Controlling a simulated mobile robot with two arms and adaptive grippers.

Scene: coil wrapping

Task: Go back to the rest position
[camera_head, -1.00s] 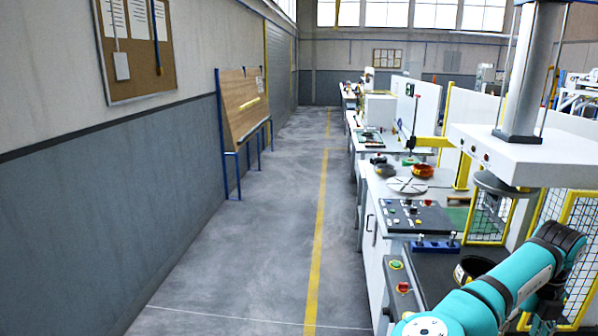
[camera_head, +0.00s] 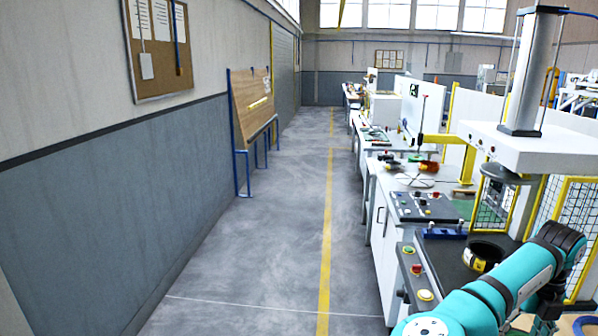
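One of my teal arms shows at the lower right of the head view, with its elbow raised in front of the machine station. Neither of my grippers shows in this view. A dark ring with a yellow label, which looks like a coil (camera_head: 482,257), sits on the dark work surface (camera_head: 447,254) just behind my arm. My arm hides part of that surface.
A white press-like machine (camera_head: 545,147) stands at the right. Workbenches with a control panel (camera_head: 424,207) line the right side. A yellow mesh guard (camera_head: 577,225) stands at the far right. The grey aisle floor (camera_head: 270,240) is clear up to the left wall (camera_head: 100,200).

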